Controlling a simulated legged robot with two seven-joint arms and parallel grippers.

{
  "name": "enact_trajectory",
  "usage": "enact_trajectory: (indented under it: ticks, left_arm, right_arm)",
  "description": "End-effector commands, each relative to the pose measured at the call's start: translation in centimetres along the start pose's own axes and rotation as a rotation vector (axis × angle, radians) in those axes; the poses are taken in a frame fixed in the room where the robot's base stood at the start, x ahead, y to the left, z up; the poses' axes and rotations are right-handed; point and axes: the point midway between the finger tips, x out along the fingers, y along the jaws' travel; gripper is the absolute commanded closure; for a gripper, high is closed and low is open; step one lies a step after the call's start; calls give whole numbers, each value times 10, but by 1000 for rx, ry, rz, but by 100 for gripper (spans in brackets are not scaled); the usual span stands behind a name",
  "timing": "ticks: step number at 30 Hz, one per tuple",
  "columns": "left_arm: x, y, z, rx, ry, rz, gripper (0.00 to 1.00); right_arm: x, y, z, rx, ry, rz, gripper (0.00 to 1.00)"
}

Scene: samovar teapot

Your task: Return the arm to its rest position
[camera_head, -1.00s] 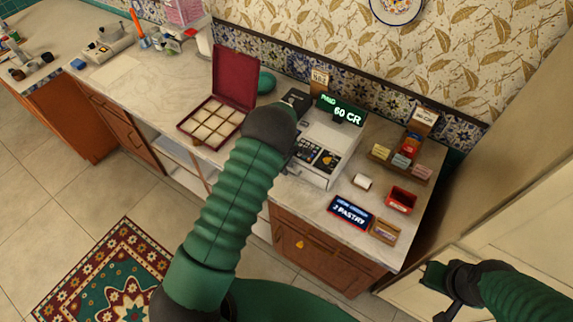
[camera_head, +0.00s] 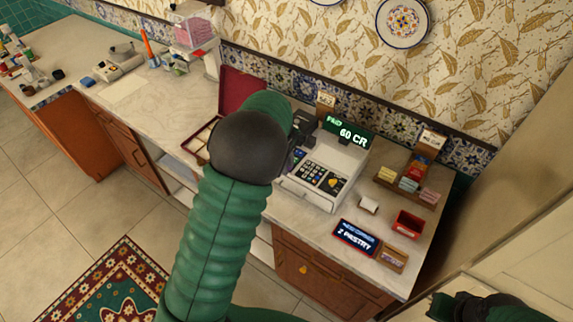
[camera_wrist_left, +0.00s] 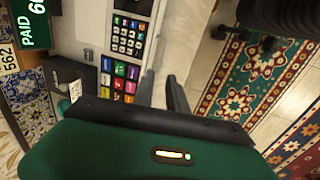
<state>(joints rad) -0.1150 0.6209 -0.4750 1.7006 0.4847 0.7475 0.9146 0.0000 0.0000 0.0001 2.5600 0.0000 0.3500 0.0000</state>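My left arm (camera_head: 225,220) rises through the middle of the head view, its dark wrist covering part of the counter. My left gripper (camera_head: 303,127) is partly hidden behind that arm, beside the cash register (camera_head: 322,172). In the left wrist view its two dark fingers (camera_wrist_left: 163,92) stand apart with nothing between them, and the register keypad (camera_wrist_left: 127,40) lies beside them. My right gripper (camera_head: 440,306) is at the lower right edge, away from the counter and partly cut off; its fingers are too unclear to read.
The marble counter (camera_head: 150,118) carries an open dark red box (camera_head: 240,88), mostly hidden by my arm. A pastry sign (camera_head: 356,237), a red tray (camera_head: 408,223) and a card rack (camera_head: 405,192) stand right of the register. A patterned rug (camera_head: 100,285) lies on the floor.

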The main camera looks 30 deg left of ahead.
Motion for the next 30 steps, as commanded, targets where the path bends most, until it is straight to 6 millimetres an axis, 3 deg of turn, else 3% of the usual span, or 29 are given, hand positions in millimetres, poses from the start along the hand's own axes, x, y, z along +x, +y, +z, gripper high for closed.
enact_trajectory:
  ticks: [7,10,14,18,21,24,30]
  left_arm:
    - [0,-1,0,3,-1,0,82]
    - [3,-15,9,84,-9,-3,82]
    - [7,-71,48,468,-26,-1,82]
    - [8,-143,94,1042,-5,21,82]
    - [8,-179,112,1349,25,30,82]
    - [8,-195,119,1497,42,31,82]
    - [8,-196,119,1513,44,31,82]
  right_arm:
    - [0,0,0,0,0,0,100]
    - [6,0,2,0,0,0,100]
    - [25,0,6,0,0,0,100]
    - [42,0,10,0,-1,0,100]
    - [48,0,12,0,0,0,100]
    - [49,0,12,0,0,0,100]
    - [49,0,12,0,0,0,100]
